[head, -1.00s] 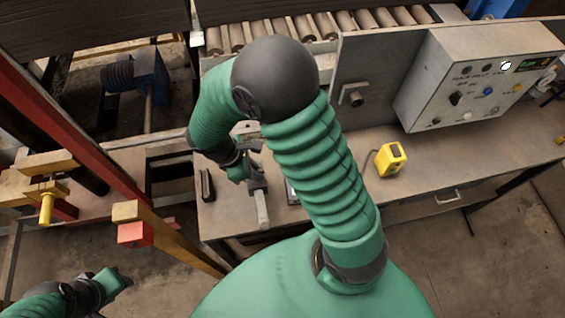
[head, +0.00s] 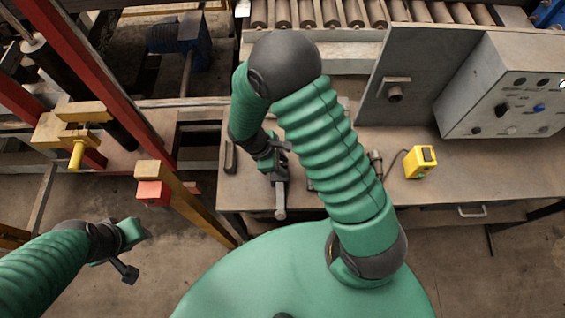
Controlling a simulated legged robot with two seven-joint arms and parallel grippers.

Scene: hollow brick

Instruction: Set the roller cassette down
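My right gripper (head: 277,168) is over the left part of the workbench, partly hidden by my own arm and wrist. A narrow grey bar-shaped piece, which looks like the roller cassette (head: 280,200), sticks out from its fingers toward the bench's front edge. The gripper appears shut on it. The exact grip is too small to see, and I cannot tell whether the piece touches the bench top. My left gripper (head: 126,270) is at the lower left, off the bench over the floor, with no object seen in it. Its finger opening does not show clearly.
The workbench (head: 322,203) carries a small dark block (head: 230,157), a yellow device (head: 420,162) and a grey control box (head: 500,90). An upright grey plate stands behind. A roller conveyor (head: 330,14) runs at the back. Red and yellow posts (head: 180,200) stand left of the bench.

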